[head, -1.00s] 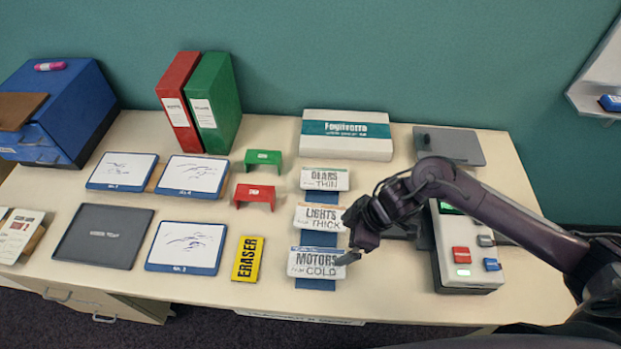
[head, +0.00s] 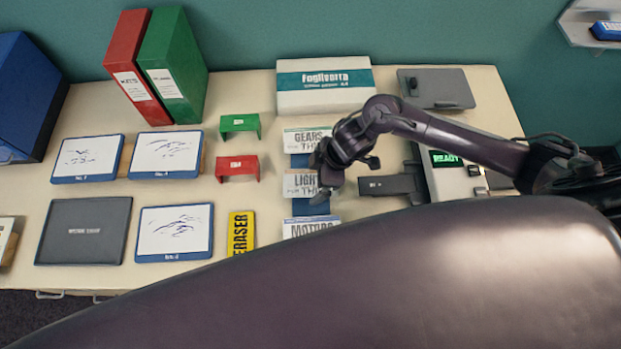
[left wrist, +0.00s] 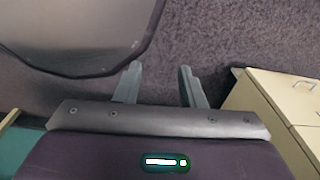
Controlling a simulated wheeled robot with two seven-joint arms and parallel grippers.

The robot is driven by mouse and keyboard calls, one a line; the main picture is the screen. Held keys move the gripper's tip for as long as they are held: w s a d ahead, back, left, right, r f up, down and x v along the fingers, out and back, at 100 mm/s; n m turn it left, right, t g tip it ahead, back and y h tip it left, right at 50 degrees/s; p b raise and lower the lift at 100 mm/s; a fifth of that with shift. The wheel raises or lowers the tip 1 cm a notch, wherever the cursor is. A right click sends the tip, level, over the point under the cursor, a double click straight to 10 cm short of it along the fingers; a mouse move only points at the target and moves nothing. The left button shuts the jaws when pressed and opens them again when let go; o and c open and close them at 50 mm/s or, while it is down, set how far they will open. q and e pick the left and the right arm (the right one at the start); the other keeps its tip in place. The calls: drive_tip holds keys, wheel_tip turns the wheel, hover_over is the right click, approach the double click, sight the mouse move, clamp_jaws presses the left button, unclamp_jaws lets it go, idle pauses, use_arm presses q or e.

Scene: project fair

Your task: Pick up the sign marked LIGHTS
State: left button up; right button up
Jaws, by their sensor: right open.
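The sign marked LIGHTS (head: 302,184) is a white card on a blue base, in the middle of a column of three signs. Its right part is hidden behind my right gripper (head: 326,188), which is open and hangs over it. I cannot tell whether the gripper touches it. The GEARS sign (head: 303,137) stands behind it, and the MOTORS sign (head: 303,228) in front is partly covered by a dark part of my body. My left gripper (left wrist: 157,88) is open and empty over the carpet in the left wrist view.
A white box (head: 325,98) stands behind the signs. Red (head: 237,166) and green (head: 240,124) small stands and a yellow eraser (head: 240,232) lie to the left. A device reading READY (head: 450,183) is to the right. A cabinet (left wrist: 270,110) shows in the left wrist view.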

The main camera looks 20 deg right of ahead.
drive_tip(key=shift+w+a+f, duration=0.1)
drive_tip(key=shift+a+f, duration=0.05)
drive_tip(key=shift+f, duration=0.3)
drive_tip(key=c, duration=1.1)
drive_tip(key=shift+r, duration=0.15)
